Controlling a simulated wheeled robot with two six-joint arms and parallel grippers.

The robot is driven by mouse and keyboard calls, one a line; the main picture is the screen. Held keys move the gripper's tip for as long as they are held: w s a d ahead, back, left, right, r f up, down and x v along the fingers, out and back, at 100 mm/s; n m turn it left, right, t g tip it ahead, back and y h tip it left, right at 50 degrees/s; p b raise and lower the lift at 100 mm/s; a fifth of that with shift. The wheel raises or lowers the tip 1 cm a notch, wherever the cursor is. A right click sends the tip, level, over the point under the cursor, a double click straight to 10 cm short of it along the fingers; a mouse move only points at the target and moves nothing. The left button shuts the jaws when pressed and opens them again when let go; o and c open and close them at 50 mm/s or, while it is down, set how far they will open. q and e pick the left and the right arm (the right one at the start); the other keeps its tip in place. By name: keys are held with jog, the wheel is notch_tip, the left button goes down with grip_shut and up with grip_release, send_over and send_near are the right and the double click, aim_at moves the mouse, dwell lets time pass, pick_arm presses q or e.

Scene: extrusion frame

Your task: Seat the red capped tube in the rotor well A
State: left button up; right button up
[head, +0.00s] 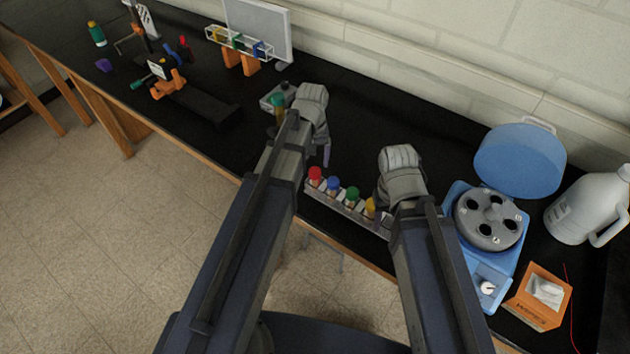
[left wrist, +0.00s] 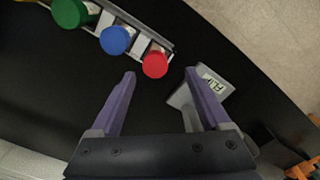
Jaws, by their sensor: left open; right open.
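The red capped tube (head: 315,176) stands at the left end of a clear rack (head: 347,208) near the bench's front edge. Its red cap (left wrist: 155,64) shows in the left wrist view, just beyond my left gripper (left wrist: 160,73), whose fingers are apart with nothing between them. In the head view my left gripper (head: 326,153) is above and slightly right of the red cap. My right gripper (head: 382,192) is by the rack's right end, its fingers mostly hidden by the arm. The grey rotor (head: 489,213) sits in the open blue centrifuge (head: 457,197), with dark wells and small letter labels.
Blue (head: 333,184), green (head: 352,194) and yellow (head: 369,207) capped tubes share the rack. The raised lid (head: 520,160), white jug (head: 590,207) and orange tissue box (head: 539,298) crowd the right.

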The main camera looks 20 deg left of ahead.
aim_at(315, 171)
pick_arm(q)
jog(key=f+b, duration=0.4)
jog(key=f, duration=0.1)
jog(key=shift+d+b, duration=0.3)
jog(key=shift+d, duration=0.05)
pick_arm(e)
notch_tip(315, 171, down, 5)
jog(key=shift+f, duration=0.1)
pick_arm(q)
jog(key=shift+r, duration=0.1)
jog(key=shift+c, duration=0.3)
grip_shut()
